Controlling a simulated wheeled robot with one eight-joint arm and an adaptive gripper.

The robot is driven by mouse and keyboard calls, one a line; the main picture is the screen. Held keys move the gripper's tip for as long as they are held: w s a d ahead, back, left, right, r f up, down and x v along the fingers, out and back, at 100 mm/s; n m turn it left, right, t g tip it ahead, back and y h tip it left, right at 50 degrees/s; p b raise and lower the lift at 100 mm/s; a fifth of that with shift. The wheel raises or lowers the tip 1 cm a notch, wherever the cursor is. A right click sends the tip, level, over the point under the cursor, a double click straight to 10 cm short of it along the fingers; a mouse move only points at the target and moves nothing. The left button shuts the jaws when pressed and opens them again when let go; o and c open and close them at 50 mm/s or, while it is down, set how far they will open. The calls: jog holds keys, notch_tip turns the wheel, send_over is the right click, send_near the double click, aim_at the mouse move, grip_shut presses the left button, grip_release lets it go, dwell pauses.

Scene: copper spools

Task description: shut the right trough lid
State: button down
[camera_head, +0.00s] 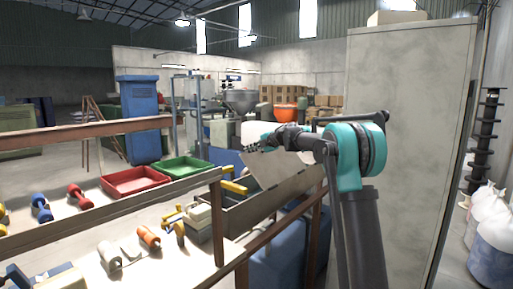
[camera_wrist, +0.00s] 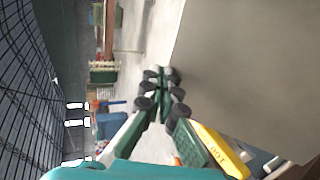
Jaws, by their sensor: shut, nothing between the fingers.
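A large plain grey-brown surface (camera_wrist: 250,65), likely the same lid, fills the right of the wrist view. My gripper (camera_head: 254,146) reaches left from the teal wrist, at the lid's upper edge. In the wrist view my gripper's dark-padded fingers (camera_wrist: 160,80) are together and empty, beside that surface. I cannot tell whether they touch it.
A tall concrete-grey cabinet (camera_head: 400,120) stands close to my arm on the right. A blue bin (camera_head: 275,255) stands below the trough.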

jog(key=w+a+f, duration=0.1)
jog(key=a+f, duration=0.1)
jog(key=f, duration=0.1)
jog(key=w+a+f, duration=0.2)
jog(key=f, duration=0.2)
jog(key=w+a+f, duration=0.1)
jog(key=a+f, duration=0.1)
jog(key=f, duration=0.2)
jog(key=shift+w, duration=0.2)
jog(key=shift+w+a+f, duration=0.1)
jog(key=shift+f, duration=0.5)
jog(key=shift+w+a+f, duration=0.1)
jog(key=shift+f, duration=0.5)
